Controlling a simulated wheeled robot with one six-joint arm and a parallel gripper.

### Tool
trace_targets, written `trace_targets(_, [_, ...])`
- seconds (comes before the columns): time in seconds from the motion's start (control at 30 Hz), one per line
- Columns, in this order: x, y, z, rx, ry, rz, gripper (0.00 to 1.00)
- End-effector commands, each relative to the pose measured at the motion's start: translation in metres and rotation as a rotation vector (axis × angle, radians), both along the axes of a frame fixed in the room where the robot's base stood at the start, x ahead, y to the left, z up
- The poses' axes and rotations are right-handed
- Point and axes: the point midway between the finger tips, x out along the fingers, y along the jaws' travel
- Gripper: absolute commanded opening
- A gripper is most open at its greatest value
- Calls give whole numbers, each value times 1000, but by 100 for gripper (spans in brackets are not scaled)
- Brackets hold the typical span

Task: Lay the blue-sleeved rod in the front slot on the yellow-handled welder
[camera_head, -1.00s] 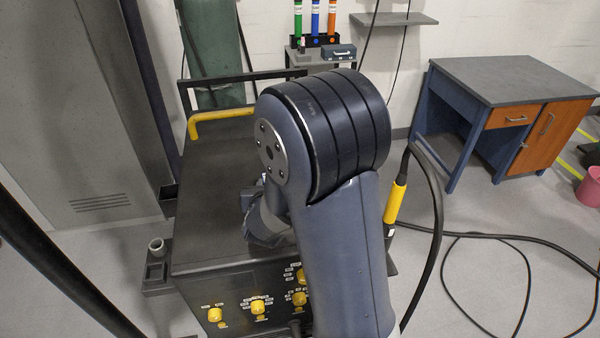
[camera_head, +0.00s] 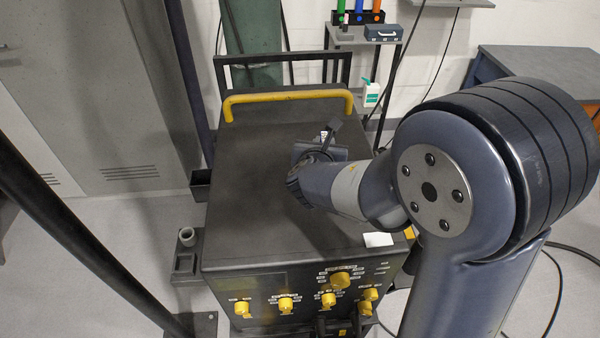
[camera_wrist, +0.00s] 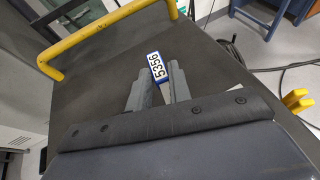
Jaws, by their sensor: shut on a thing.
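The welder (camera_head: 250,170) is a dark cabinet with a yellow handle (camera_head: 288,95) across its far end; the handle also shows in the wrist view (camera_wrist: 100,42). My gripper (camera_wrist: 157,82) is low over the welder's top, its fingers shut on a small blue-edged white tag (camera_wrist: 158,66) reading 5356. In the head view my wrist partly hides the gripper. The blue-sleeved rod (camera_head: 359,7) stands upright in a rack (camera_head: 345,17) at the back, between a green and an orange one, its top cut off. I cannot tell which opening is the front slot.
A holder with a grey cup (camera_head: 187,237) and a square recess (camera_head: 185,263) runs along the welder's left side. Yellow knobs (camera_head: 285,304) line its front. A white card (camera_head: 378,239) lies near its front right edge. A blue box (camera_head: 384,33) sits by the rack. A desk (camera_head: 540,62) stands right.

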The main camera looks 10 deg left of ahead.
Motion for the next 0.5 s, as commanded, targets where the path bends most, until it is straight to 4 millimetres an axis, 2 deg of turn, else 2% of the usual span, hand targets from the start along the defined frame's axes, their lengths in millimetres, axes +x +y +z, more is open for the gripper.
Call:
trace_targets(0.03, [-6, 20, 8, 5, 0, 32, 0])
trace_targets(0.1, [-13, 39, 14, 7, 5, 63, 0])
trace_targets(0.23, [-20, 58, 18, 10, 12, 94, 0])
trace_targets(0.5, [-22, 62, -29, 6, 18, 101, 0])
